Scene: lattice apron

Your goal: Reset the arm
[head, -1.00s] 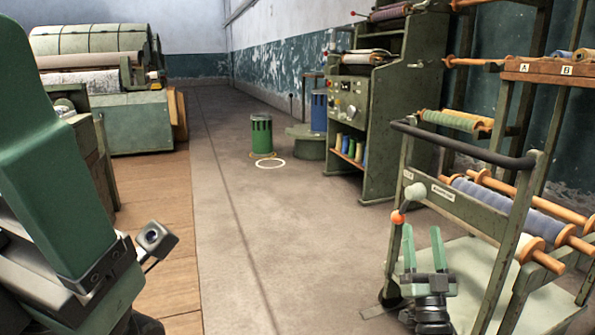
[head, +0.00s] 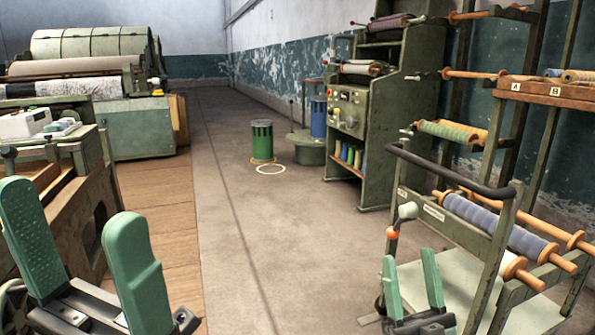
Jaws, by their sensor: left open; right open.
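My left gripper (head: 85,240) shows at the lower left of the head view. Its two green fingers point up and stand wide apart, open and empty. My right gripper (head: 412,282) is at the bottom right, in front of the trolley's lower shelf in the picture. Its two green fingers point up, apart, with nothing between them. Most of both arms lies below the picture.
A green trolley (head: 452,228) with thread spools stands at the right. A workbench (head: 95,190) is behind my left gripper. A green bin (head: 262,141) stands beside a white floor ring (head: 271,170). The middle floor (head: 285,250) is clear.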

